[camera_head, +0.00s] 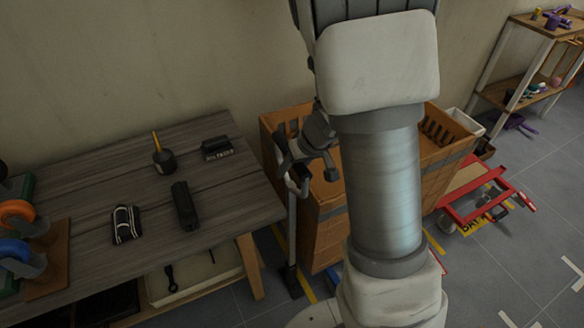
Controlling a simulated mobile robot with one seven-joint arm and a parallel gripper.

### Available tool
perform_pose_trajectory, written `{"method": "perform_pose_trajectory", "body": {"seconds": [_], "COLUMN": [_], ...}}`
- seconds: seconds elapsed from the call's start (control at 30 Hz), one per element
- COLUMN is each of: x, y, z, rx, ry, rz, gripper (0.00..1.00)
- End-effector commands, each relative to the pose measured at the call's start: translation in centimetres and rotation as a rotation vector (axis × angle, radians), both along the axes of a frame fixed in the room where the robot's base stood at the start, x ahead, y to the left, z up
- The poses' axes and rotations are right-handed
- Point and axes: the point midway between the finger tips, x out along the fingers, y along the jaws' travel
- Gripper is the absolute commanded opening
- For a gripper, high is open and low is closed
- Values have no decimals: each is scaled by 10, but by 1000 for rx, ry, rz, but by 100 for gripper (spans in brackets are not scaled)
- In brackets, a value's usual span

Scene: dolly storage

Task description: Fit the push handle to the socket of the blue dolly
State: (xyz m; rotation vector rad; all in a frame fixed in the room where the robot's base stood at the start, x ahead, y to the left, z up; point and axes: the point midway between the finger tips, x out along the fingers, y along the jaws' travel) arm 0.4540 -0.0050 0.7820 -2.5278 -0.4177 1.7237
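The push handle (292,225) is a thin grey upright pole with a bent top and a dark foot, standing left of the orange crate. My gripper (303,160) is dark and sits at the top of the pole, in front of the crate's left end. It is small and partly hidden by my arm, so I cannot tell whether its fingers are closed on the handle. A small bit of blue (333,274) shows low beside my arm under the crate; it may be part of the blue dolly. Its socket is not visible.
An orange crate (330,198) stands against the wall behind my arm. A wooden workbench (85,175) with tools and castors fills the left. A red dolly (470,212) is on the floor at right, near a shelf (515,92). Grey floor at lower right is open.

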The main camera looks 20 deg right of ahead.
Motion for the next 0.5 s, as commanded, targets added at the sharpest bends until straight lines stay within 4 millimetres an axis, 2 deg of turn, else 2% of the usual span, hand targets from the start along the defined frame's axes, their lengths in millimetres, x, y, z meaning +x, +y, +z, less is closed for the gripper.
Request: {"method": "perform_pose_trajectory", "body": {"seconds": [0.03,0.23,0.5], "x": [0,0,0], "y": [0,0,0], "z": [0,0,0], "rx": [0,0,0], "ry": [0,0,0], "rz": [0,0,0], "gripper": [36,0,0]}}
